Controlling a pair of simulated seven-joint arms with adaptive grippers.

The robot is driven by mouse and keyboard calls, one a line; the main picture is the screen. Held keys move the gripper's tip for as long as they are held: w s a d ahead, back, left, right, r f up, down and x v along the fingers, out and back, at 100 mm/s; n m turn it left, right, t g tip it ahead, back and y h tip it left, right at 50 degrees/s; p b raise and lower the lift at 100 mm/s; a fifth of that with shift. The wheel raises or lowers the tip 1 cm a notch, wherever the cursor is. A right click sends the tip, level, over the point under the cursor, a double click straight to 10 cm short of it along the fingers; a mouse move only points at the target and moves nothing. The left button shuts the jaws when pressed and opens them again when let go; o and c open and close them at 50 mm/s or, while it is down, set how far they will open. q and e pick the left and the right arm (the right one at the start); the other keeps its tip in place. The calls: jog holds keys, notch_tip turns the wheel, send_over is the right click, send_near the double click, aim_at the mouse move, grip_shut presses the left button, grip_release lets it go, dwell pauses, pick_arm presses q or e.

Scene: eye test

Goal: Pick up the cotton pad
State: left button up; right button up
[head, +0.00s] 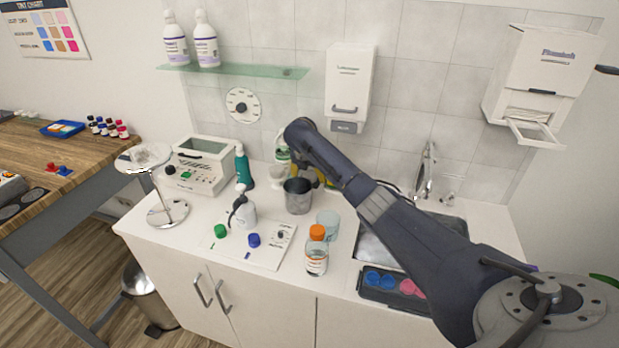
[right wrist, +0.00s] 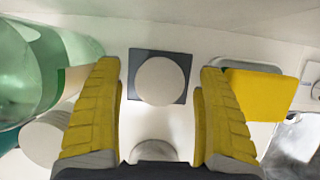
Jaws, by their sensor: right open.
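In the right wrist view a round white cotton pad (right wrist: 160,81) lies on a dark square base (right wrist: 145,60). My right gripper (right wrist: 160,70) is open, with one yellow finger on each side of the pad. In this view the fingers appear apart from the pad, with nothing held. I cannot make out the pad in the head view, where my right arm (head: 375,205) reaches over the counter and covers part of the back. My left gripper is not in view.
A green bottle (right wrist: 25,70) and a pale round object (right wrist: 45,138) stand left of the fingers. A yellow block (right wrist: 262,92) is close on the right. In the head view a grey cup (head: 298,198), an orange-capped bottle (head: 316,258) and a sink (head: 375,245) are around the arm.

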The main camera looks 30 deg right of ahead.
aim_at(309, 174)
jog(key=shift+o, duration=0.2)
jog(key=c, duration=0.9)
jog(key=shift+a+r, duration=0.15)
jog(key=shift+r, duration=0.45)
notch_tip(309, 174, up, 10)
jog(key=shift+s+a+r, duration=0.1)
jog(key=shift+s+a, duration=2.05)
jog(key=shift+a, duration=0.35)
jog(key=shift+s+a, duration=2.2)
jog(key=shift+a, duration=0.25)
jog(key=shift+s+a+r, duration=0.1)
jog(key=shift+s+a, duration=2.05)
jog(key=shift+a, duration=0.35)
jog(key=shift+f, duration=0.1)
